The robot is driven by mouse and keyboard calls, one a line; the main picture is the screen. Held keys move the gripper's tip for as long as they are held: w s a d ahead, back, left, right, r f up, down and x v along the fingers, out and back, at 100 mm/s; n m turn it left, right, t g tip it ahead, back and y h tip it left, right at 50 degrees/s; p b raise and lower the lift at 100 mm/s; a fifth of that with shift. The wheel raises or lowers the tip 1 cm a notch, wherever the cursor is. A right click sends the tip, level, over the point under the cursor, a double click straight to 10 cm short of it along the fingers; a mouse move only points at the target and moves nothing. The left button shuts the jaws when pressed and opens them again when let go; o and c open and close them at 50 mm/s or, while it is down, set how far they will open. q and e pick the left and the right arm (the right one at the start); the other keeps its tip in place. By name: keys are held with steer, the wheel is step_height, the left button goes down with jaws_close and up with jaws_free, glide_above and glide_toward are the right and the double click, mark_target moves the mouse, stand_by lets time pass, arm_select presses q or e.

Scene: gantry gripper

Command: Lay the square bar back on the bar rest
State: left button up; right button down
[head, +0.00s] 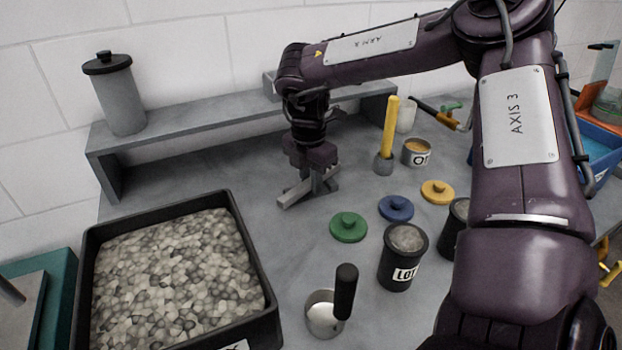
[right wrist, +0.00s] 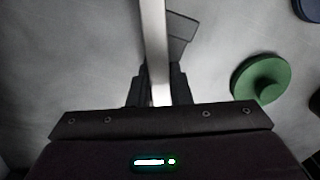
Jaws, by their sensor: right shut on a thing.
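My right gripper (head: 313,178) points down over the grey table, left of the green lid. It is shut on the square bar (head: 293,194), a light grey bar lying roughly level across its fingers. In the right wrist view, the bar (right wrist: 153,40) runs up from between the fingers (right wrist: 159,90). A darker grey block (right wrist: 181,36) shows beneath and beside the bar there; it looks like part of the bar rest. The gripper and bar hide most of it, and I cannot tell whether the bar touches it. My left gripper is not in view.
A black tray of grey stones (head: 228,212) stands at the left. A green lid (head: 348,228), blue lid (head: 396,208) and yellow lid (head: 437,191) lie to the right. A dark pot (head: 397,268) and a black-handled scoop (head: 346,290) stand nearer. A grey shelf (head: 190,128) runs behind.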

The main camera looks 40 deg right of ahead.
mark_target(310, 181)
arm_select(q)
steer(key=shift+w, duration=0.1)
arm_select(e)
steer(key=shift+f, duration=0.15)
steer(key=c, duration=1.3)
jaws_free()
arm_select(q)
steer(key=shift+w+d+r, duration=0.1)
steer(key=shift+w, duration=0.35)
arm_select(e)
steer(key=shift+r, duration=0.3)
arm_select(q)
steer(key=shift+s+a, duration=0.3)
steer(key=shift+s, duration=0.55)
arm_select(e)
steer(key=r, duration=1.1)
steer(key=shift+a+r, duration=0.25)
steer(key=shift+r, duration=0.15)
